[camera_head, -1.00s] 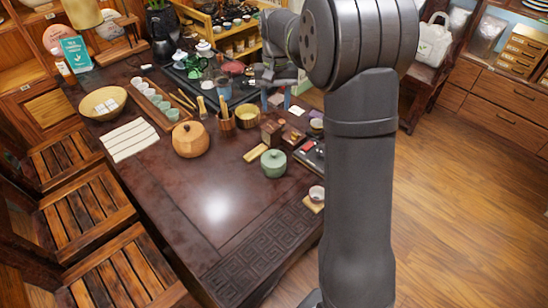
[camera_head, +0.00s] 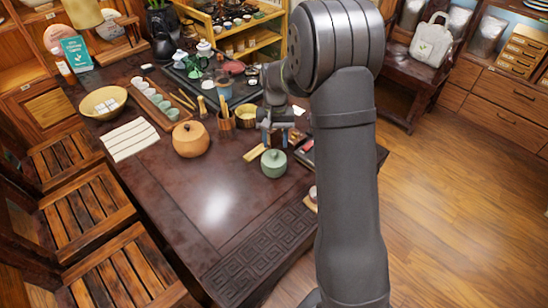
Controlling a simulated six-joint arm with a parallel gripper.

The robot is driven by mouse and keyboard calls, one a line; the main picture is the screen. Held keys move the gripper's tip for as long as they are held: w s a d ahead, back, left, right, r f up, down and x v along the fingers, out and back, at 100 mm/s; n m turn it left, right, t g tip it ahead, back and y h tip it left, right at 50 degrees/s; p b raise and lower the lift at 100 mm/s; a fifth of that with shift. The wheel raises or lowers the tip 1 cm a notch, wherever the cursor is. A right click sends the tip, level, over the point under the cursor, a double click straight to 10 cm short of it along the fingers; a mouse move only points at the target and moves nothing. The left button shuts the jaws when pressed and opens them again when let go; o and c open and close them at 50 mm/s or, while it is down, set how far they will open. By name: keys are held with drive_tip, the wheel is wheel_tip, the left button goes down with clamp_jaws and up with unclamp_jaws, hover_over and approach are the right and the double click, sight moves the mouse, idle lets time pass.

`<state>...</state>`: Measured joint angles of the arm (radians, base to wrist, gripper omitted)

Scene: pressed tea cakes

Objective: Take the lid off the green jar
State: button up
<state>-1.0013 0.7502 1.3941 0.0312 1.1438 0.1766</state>
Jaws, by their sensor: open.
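The green jar (camera_head: 273,168) stands on the dark table, right of the orange-brown round pot. Its green lid (camera_head: 273,156) with a small knob sits on top. My gripper (camera_head: 275,141) points down just behind and above the jar in the picture. Its two fingers are apart with nothing seen between them. The fingertips look close to the lid, but I cannot tell whether they touch it. My arm hides part of the table to the right of the jar.
The round pot (camera_head: 190,139) stands to the left. A small wooden block (camera_head: 255,153) lies just left of the jar. Wooden cups (camera_head: 226,121) stand behind. A white striped cloth (camera_head: 130,139) lies farther left. The table front is clear.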

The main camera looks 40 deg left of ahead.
sight(274, 153)
drive_tip(key=f, duration=0.4)
drive_tip(key=shift+s, duration=0.35)
clamp_jaws()
drive_tip(key=shift+r, duration=0.1)
